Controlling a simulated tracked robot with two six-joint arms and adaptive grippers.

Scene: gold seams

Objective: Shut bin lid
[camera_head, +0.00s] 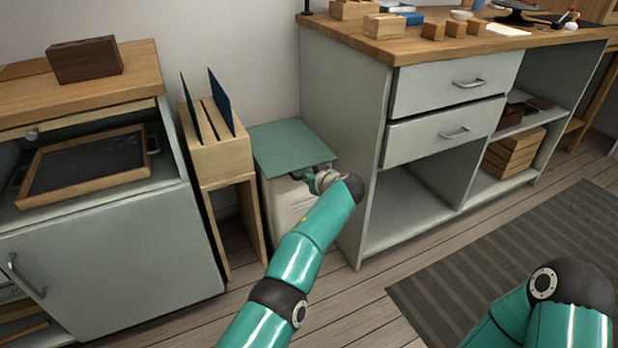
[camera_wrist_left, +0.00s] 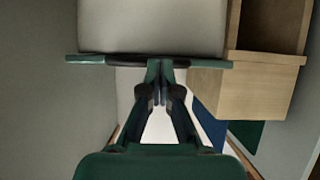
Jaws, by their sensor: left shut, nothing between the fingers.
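The bin (camera_head: 283,210) is an off-white box on the floor between a wooden stand and the workbench. Its green lid (camera_head: 285,145) lies flat or nearly flat across the top. In the left wrist view the lid (camera_wrist_left: 215,63) is seen edge-on, along the bin's pale body (camera_wrist_left: 150,25), with a dark strip at mid-edge. My left gripper (camera_head: 312,178) is shut and empty at the lid's front edge; its fingertips (camera_wrist_left: 160,65) overlap that edge, and I cannot tell whether they touch. My right gripper is out of view; only part of that arm shows lower right.
The wooden stand (camera_head: 218,160) with upright blue and green panels is close on the bin's left. The grey workbench (camera_head: 345,140) is close on its right. A grey cabinet (camera_head: 110,265) stands far left. A striped mat (camera_head: 520,250) lies on the floor at right.

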